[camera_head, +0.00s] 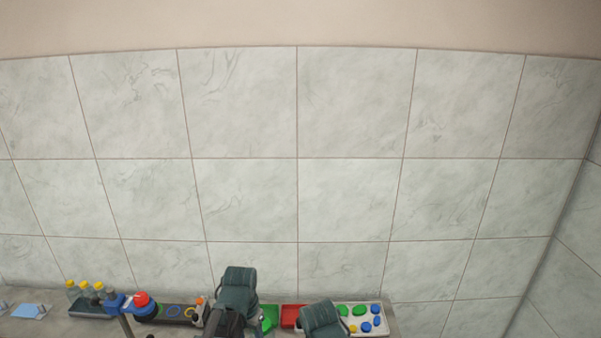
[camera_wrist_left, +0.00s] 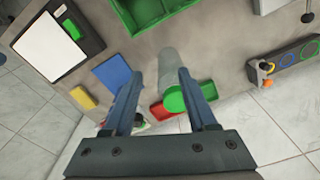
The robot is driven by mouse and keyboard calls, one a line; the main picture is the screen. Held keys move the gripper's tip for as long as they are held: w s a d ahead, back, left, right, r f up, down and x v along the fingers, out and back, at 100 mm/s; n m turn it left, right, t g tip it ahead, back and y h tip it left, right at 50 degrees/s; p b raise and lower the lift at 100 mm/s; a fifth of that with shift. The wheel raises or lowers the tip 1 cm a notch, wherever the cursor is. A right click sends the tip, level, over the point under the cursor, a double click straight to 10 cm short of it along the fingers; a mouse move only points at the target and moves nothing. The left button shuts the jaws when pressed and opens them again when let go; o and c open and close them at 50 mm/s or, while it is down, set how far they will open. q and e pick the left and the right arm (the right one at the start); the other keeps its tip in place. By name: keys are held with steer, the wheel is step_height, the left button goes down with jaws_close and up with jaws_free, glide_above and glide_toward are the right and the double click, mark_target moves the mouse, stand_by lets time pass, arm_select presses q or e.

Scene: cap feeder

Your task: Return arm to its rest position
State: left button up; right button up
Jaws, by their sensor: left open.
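My left gripper (camera_wrist_left: 158,76) is open in the left wrist view, with its two blue-grey fingers apart. A green round cap (camera_wrist_left: 175,99) shows between the fingers, with a grey see-through cylinder (camera_wrist_left: 168,66) running away from it, like a bottle seen from above. I cannot tell how near the fingers are to it; they do not appear closed on it. In the head view my left arm (camera_head: 238,288) and right arm (camera_head: 322,318) show only in part at the bottom edge. The right gripper is out of view.
In the head view, yellow-capped bottles (camera_head: 85,288), a red button (camera_head: 141,298) and a tray of coloured caps (camera_head: 384,313) line the table before a tiled wall.

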arm_select(q)
steer(key=s+a+n, duration=0.4)
steer(key=s, duration=0.2)
steer(key=s+d+f+m+b, duration=0.1)
steer(key=s+d+f+b, duration=0.1)
steer(key=d+f+b, duration=0.3)
steer(key=s+d+f+m+y+b, duration=0.1)
steer(key=s+d+f+m+b, duration=0.1)
steer(key=d+f+b, duration=0.4)
steer(key=shift+s+g, duration=0.4)
steer(key=shift+s, duration=0.35)
